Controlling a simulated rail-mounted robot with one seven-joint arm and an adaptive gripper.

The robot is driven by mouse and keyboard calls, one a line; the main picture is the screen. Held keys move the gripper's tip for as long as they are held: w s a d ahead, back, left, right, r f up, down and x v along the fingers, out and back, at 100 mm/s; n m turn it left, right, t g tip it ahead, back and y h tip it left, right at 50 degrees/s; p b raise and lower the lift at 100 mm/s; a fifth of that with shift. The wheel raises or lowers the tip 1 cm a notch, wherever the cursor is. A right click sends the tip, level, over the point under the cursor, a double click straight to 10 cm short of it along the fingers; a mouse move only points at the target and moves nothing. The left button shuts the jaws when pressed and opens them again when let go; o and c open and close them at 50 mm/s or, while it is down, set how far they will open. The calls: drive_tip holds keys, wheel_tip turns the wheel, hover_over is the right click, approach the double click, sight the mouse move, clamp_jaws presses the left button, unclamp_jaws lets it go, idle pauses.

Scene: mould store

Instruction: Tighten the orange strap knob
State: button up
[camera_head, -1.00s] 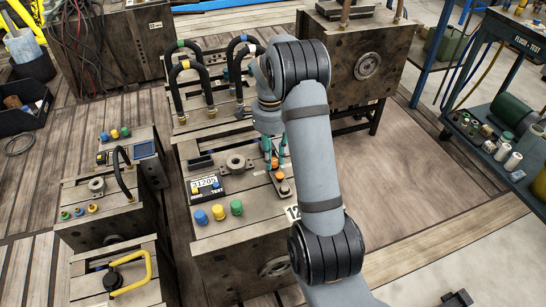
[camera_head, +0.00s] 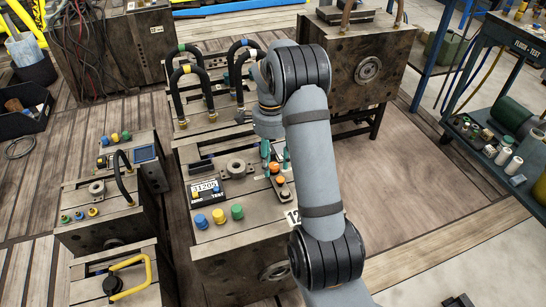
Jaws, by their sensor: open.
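The orange strap knob (camera_head: 274,168) sits on a dark strap plate at the right of the middle mould's top. My gripper (camera_head: 275,158), with teal fingers, points down at the knob from above. One finger shows on the left of the knob and one on the right, with a gap between them. The fingers are open. I cannot tell whether they touch the knob. A smaller orange part (camera_head: 280,180) shows just in front of it on the same plate. My arm covers the area to the right.
On the same mould are a label plate (camera_head: 206,189), a round steel collar (camera_head: 237,168) and blue, yellow and green caps (camera_head: 219,216) near the front. Black hoses (camera_head: 190,90) arch behind. A blue cart (camera_head: 500,110) stands at the right. The floor right of my arm is clear.

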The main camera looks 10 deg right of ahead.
sight(272, 164)
wheel_tip(272, 164, up, 12)
drive_tip(key=shift+w, duration=0.35)
drive_tip(key=shift+a+f, duration=0.1)
drive_tip(key=shift+f, duration=0.05)
idle(0.3)
drive_tip(key=f, duration=1.2)
drive_tip(key=shift+s, duration=0.35)
drive_tip(key=shift+r, duration=0.1)
drive_tip(key=shift+r, duration=0.1)
